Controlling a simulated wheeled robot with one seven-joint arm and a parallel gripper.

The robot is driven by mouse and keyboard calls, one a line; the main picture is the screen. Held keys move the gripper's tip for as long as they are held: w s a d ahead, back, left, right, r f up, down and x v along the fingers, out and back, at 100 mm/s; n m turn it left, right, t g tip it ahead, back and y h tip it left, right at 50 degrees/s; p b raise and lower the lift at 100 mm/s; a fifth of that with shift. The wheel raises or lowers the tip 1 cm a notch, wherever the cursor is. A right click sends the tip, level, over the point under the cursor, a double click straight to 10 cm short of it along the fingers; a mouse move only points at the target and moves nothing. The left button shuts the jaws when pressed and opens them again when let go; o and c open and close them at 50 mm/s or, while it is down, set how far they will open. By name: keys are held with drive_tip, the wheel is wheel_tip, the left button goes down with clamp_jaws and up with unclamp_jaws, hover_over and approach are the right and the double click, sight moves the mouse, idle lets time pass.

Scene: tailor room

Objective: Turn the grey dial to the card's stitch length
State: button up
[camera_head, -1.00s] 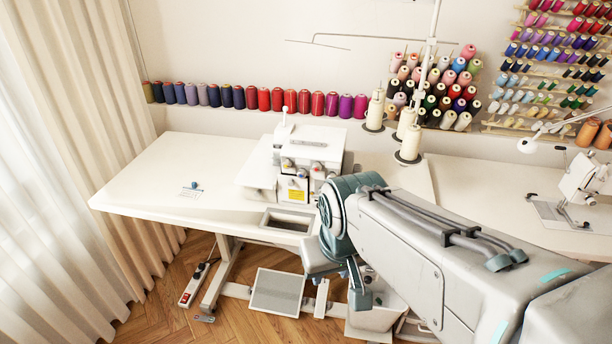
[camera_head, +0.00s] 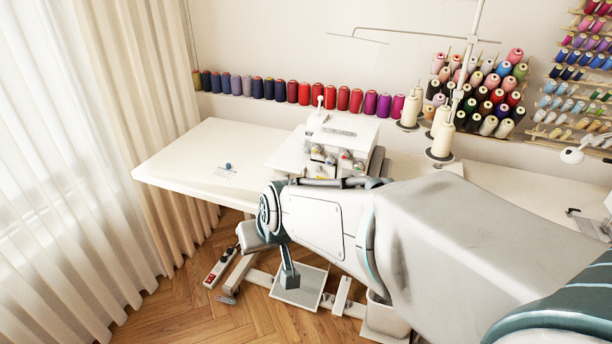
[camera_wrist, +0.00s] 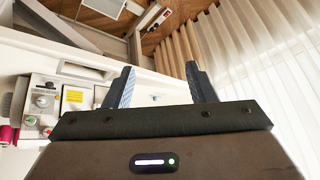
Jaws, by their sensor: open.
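The white sewing machine (camera_head: 345,132) stands on the table, with several small knobs on its front. They also show at the left of the wrist view, where one pale grey knob (camera_wrist: 41,101) stands out, but I cannot be sure it is the grey dial. Its setting is too small to read. A small card (camera_head: 226,174) lies flat on the table left of the machine, with a small blue object (camera_head: 228,166) at it. The card's writing is unreadable. My gripper (camera_wrist: 160,84) is open and empty, its fingers apart, touching no knob.
The white table (camera_head: 190,150) is mostly bare to the left of the machine. Cream thread cones (camera_head: 442,140) stand behind it at the right. A curtain (camera_head: 150,90) hangs at the left. A pedal plate (camera_head: 300,287) and a power strip (camera_head: 220,268) lie below the table.

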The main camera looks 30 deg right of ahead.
drive_tip(key=w+d+f+m+t+h+b, duration=0.45)
drive_tip(key=w+d+f+h+b, duration=0.4)
drive_tip(key=w+d, duration=0.5)
drive_tip(key=s+d+f+m+h+b, duration=0.1)
drive_tip(key=s+d+h+b, duration=0.15)
drive_tip(key=d, duration=0.25)
drive_tip(key=s+d+f+m+h+b, duration=0.1)
drive_tip(key=d+h+b, duration=0.15)
drive_tip(key=d, duration=0.25)
drive_tip(key=shift+n+t+h, duration=0.25)
drive_tip(key=shift+t+h, duration=0.1)
drive_tip(key=shift+h, duration=0.1)
drive_tip(key=x, duration=1.3)
drive_tip(key=shift+s+b, duration=0.1)
drive_tip(key=shift+b, duration=0.25)
drive_tip(key=c, duration=1)
